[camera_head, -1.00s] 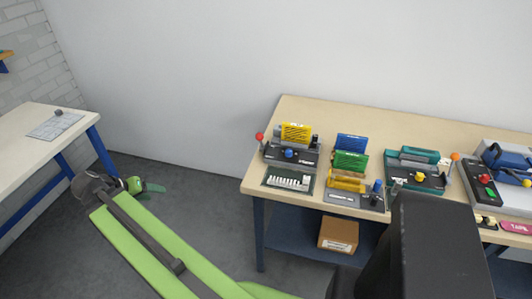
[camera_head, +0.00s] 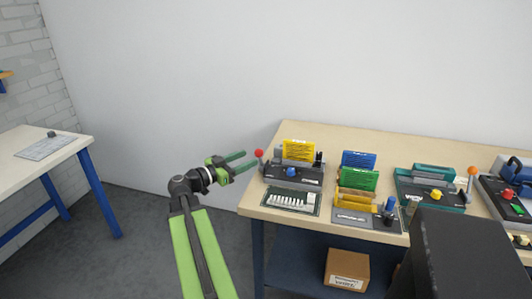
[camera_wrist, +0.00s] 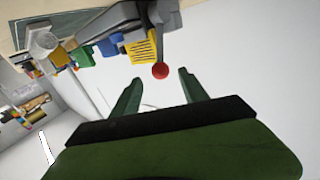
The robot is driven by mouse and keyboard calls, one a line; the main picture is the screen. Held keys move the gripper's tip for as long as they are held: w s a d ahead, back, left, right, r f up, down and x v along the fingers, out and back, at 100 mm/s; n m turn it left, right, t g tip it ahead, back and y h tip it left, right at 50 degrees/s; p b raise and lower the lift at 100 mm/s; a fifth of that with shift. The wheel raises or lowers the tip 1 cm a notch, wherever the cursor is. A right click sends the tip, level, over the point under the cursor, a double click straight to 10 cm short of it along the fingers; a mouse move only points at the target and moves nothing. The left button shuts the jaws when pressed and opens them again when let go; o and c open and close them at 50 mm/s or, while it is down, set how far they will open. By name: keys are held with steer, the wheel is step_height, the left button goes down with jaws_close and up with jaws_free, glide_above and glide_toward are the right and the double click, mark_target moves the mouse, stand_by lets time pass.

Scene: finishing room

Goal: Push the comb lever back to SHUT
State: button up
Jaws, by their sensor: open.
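A dark machine (camera_head: 303,176) with a blue knob and a yellow slotted piece (camera_head: 298,150) stands at the left end of the bench. A lever with a red ball knob (camera_head: 259,153) rises at its left side; I take it for the comb lever. My gripper (camera_head: 250,160) is open, with its two green fingers pointing right at the red ball. In the wrist view the red ball (camera_wrist: 160,71) shows between the fingertips (camera_wrist: 159,79); I cannot tell whether they reach around it or touch it. No SHUT mark is legible.
The bench (camera_head: 400,146) also holds a tray of white pieces (camera_head: 292,200), blue, green and yellow slotted pieces (camera_head: 357,180), and a teal machine (camera_head: 432,187) with an orange-knobbed lever. A cardboard box (camera_head: 347,268) sits on the lower shelf. Floor left of the bench is clear.

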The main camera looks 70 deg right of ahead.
mark_target(261, 161)
steer(key=x, duration=0.9)
steer(key=shift+s+d, duration=0.2)
steer(key=shift+d, duration=0.15)
steer(key=shift+c, duration=0.4)
jaws_close()
